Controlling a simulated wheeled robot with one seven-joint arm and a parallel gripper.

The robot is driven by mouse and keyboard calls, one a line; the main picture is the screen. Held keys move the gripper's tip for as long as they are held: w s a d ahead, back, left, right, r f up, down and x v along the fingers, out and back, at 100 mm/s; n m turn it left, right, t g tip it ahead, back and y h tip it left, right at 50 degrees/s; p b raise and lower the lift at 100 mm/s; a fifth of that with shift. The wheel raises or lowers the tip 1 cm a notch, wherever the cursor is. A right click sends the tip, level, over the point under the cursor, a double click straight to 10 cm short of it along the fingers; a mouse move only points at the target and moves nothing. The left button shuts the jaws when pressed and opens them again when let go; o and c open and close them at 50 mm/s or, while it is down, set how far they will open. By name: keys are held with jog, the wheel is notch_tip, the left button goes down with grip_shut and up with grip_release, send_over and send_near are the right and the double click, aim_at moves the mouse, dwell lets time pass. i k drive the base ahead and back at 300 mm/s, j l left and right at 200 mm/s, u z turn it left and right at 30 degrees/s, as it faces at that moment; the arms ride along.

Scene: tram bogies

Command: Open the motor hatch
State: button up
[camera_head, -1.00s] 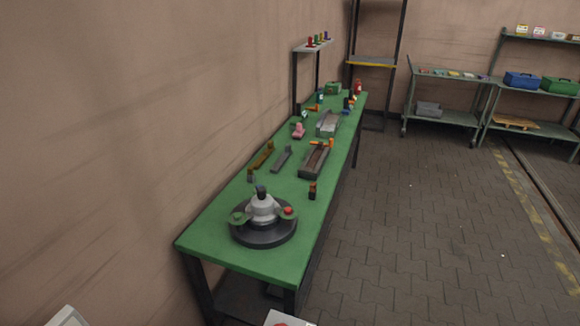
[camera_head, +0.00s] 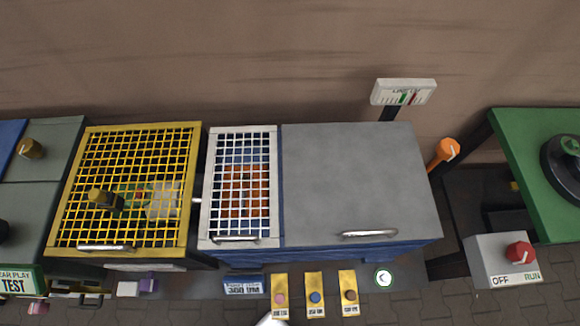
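A blue cabinet (camera_head: 350,254) stands against the wall in the head view. Its right part has a closed flat grey lid (camera_head: 355,175) with a silver bar handle (camera_head: 369,233) at the front edge. Its left part has a closed white mesh lid (camera_head: 208,200) with a handle (camera_head: 235,239); orange-brown parts show through it. No label clearly names the motor hatch, so I cannot tell which lid it is. My gripper is not in view; only a small white piece, perhaps of my arm, shows at the bottom edge.
A closed yellow mesh cover (camera_head: 188,185) is left of the cabinet. Yellow tags with buttons (camera_head: 315,297) hang below its front. At right are an orange-topped lever (camera_head: 446,150), a red OFF/RUN knob (camera_head: 519,252) and a green table (camera_head: 520,165). A gauge (camera_head: 403,92) stands behind.

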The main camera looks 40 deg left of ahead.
aim_at(360, 182)
jog(key=u, duration=0.7)
jog(key=i, duration=0.25)
jog(key=k+j+u, duration=0.2)
jog(key=k+j, duration=0.35)
